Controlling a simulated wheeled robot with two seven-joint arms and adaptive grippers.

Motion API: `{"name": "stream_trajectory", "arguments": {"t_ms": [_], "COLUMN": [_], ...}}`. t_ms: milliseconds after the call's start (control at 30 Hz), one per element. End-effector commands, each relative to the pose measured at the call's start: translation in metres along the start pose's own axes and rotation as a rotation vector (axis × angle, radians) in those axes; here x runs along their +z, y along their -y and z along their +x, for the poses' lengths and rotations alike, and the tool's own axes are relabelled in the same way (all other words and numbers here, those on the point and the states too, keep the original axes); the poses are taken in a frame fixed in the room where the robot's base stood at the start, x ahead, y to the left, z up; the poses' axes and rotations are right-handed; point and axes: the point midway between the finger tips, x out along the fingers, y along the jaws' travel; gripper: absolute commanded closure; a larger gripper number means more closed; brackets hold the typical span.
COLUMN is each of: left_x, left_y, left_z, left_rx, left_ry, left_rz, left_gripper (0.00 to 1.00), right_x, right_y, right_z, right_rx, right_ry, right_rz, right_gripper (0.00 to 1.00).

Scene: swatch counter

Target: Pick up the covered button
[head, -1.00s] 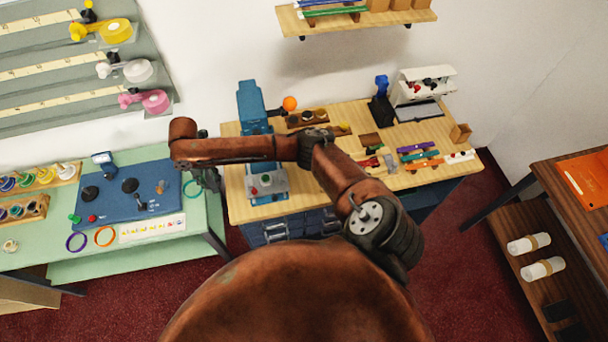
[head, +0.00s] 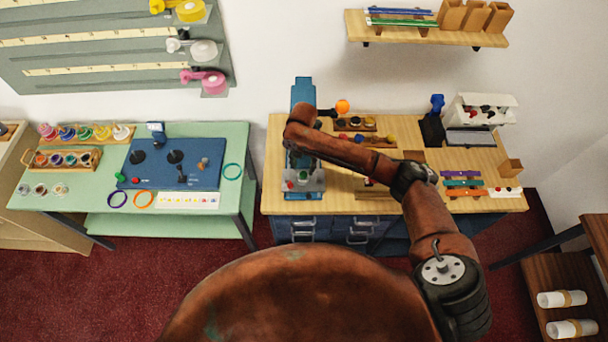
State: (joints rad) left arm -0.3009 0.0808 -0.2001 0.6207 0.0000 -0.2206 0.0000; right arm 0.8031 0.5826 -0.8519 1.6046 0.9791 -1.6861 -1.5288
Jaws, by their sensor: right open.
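No covered button can be picked out with certainty at this size. A blue press (head: 303,92) with an orange ball knob (head: 342,107) stands at the left of the wooden counter (head: 284,207). Its grey base (head: 304,185) carries small red and green parts. My right arm reaches over the counter from the lower right. My right gripper (head: 298,158) hangs in front of the press, above its base, and hides part of it. It is open; nothing shows between its fingers. My left gripper is out of view.
A green table (head: 218,200) at left holds a blue panel (head: 150,155), racks of coloured pieces and loose rings. On the counter's right are coloured strips (head: 463,184), a white box (head: 486,108) and a wooden block (head: 510,168). Red floor lies open between the table and counter.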

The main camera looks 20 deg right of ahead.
Motion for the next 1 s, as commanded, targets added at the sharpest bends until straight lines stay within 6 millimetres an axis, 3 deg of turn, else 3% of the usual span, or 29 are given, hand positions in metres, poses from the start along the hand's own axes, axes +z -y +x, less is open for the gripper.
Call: {"name": "stream_trajectory", "arguments": {"t_ms": [233,567,1000], "left_x": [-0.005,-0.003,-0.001], "left_y": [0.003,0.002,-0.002], "left_z": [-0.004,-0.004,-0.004], "left_rx": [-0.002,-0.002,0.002], "left_ry": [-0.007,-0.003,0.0], "left_rz": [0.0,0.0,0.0], "left_gripper": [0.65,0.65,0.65], "right_x": [0.0,0.0,0.0], "right_y": [0.002,0.002,0.002], "right_z": [0.036,0.043,0.043], "right_rx": [-0.002,-0.001,-0.002], "right_ry": [-0.001,0.0,0.0], "right_rz": [0.002,0.001,0.002], "right_gripper": [0.59,0.59,0.89]}}
